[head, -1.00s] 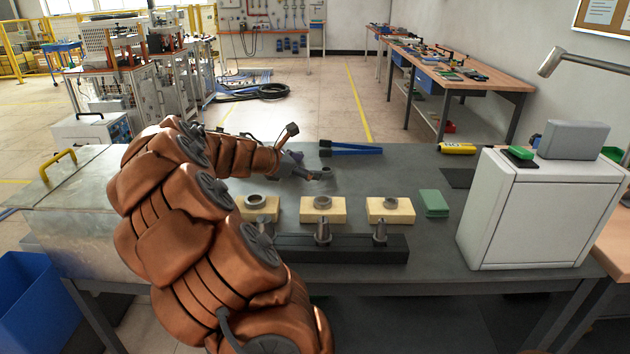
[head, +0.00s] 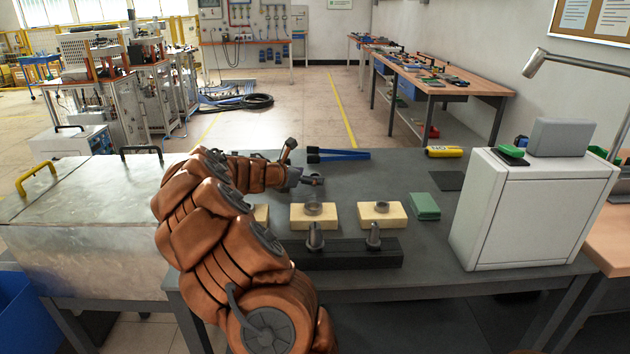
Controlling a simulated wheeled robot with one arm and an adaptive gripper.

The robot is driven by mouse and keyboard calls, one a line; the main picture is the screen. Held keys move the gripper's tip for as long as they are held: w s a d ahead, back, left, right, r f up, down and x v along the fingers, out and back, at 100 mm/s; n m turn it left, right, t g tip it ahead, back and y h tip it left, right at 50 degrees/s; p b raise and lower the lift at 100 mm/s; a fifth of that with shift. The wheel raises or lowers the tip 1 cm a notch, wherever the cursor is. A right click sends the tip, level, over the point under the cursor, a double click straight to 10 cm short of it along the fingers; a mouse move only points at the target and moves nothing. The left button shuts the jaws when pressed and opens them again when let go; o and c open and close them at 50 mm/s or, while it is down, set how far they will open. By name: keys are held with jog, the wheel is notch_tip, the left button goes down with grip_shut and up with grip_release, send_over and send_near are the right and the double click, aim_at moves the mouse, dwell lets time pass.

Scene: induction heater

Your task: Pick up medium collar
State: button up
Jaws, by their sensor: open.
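Three pale yellow blocks stand in a row on the dark bench. The middle block (head: 327,222) bears a grey ring-shaped collar (head: 313,208), which I take as the medium one by its place in the row. The right block (head: 398,222) bears another grey collar (head: 381,207). The left block (head: 261,215) is mostly hidden behind my arm, and its collar does not show. My gripper (head: 317,181) is small in the view, open, and over the bench behind the middle block. It is apart from the middle collar.
A black bar (head: 350,255) with upright metal posts lies in front of the blocks. Green pads (head: 425,206) lie to the right, near a white cabinet (head: 515,215). Blue-handled tongs (head: 338,155) lie at the back. Free bench lies between tongs and blocks.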

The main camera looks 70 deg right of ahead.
jog(key=shift+x, duration=0.95)
jog(key=shift+s, duration=0.1)
jog(key=shift+c, duration=0.3)
jog(key=c, duration=1.3)
jog(key=shift+r, duration=0.15)
